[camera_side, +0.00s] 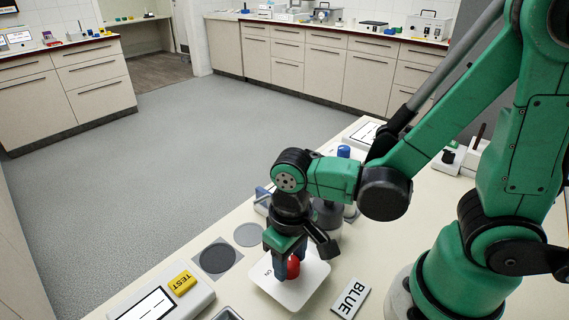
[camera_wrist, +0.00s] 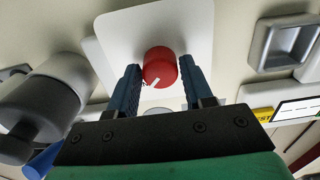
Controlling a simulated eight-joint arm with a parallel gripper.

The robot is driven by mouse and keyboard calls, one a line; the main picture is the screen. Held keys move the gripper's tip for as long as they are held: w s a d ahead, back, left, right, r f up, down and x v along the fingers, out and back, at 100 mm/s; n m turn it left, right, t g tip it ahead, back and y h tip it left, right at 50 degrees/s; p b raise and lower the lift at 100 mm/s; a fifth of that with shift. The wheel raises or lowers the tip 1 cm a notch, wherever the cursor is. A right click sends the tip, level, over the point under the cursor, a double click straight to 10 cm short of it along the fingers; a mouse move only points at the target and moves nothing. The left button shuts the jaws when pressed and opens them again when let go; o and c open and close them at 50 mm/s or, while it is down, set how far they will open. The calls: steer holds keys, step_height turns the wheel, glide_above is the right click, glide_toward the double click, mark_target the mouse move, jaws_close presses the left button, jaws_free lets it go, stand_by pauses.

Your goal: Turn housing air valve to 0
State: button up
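A round red knob (camera_side: 293,268) sits on a white plate (camera_side: 298,292) on the counter; I take it to be the air valve. Lettering that seems to read "ON" is on the plate's left side in the side view. In the wrist view the red knob (camera_wrist: 160,64) shows a white pointer mark aimed down and slightly left. My gripper (camera_side: 284,270) points down at the knob. In the wrist view its two blue fingers (camera_wrist: 161,76) stand on either side of the knob, with narrow gaps that suggest no grip. No 0 mark is readable.
A grey cylindrical fitting (camera_wrist: 45,95) stands close beside the plate. A box with a yellow TEST button (camera_side: 182,283), a dark disc (camera_side: 217,258) and a BLUE label (camera_side: 350,298) are nearby. A recessed grey tray (camera_wrist: 287,42) lies to the right in the wrist view.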

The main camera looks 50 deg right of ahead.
jaws_close()
steer(key=shift+n, duration=0.3)
steer(key=n, duration=0.8)
steer(key=shift+n, duration=0.4)
steer(key=n, duration=0.4)
steer(key=shift+n, duration=2.2)
